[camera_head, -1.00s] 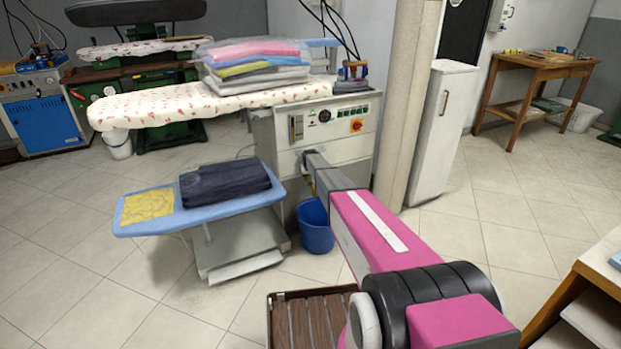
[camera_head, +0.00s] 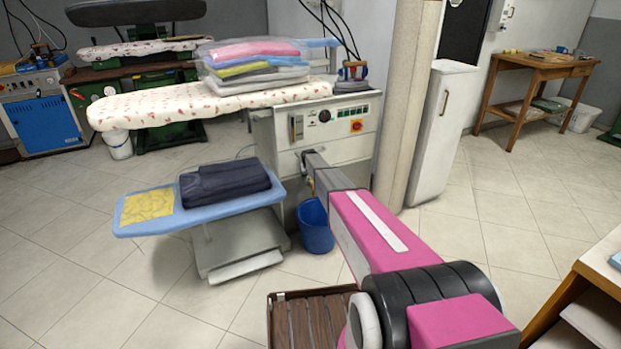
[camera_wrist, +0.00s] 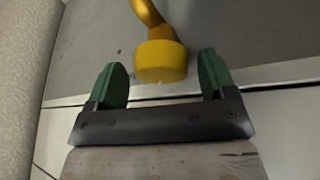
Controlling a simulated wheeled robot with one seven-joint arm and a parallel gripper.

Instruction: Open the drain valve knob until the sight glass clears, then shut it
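The yellow drain valve knob (camera_wrist: 160,62) shows in the wrist view on a curved brass-coloured pipe (camera_wrist: 147,12). My gripper (camera_wrist: 162,82) is open, its two green fingers apart on either side of the knob. Clear gaps show between knob and fingers, so it is not gripped. In the head view my arm reaches to the front of the ironing machine (camera_head: 285,130), where a vertical sight glass (camera_head: 295,128) sits on the panel; its contents are too small to tell. The fingertips are hidden behind my arm there.
A blue bucket (camera_head: 315,232) stands on the floor below the panel. A blue-edged board (camera_head: 135,226) with folded dark cloth (camera_head: 225,187) sticks out to the left. A column (camera_head: 405,100) and white cabinet (camera_head: 443,135) stand close on the right.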

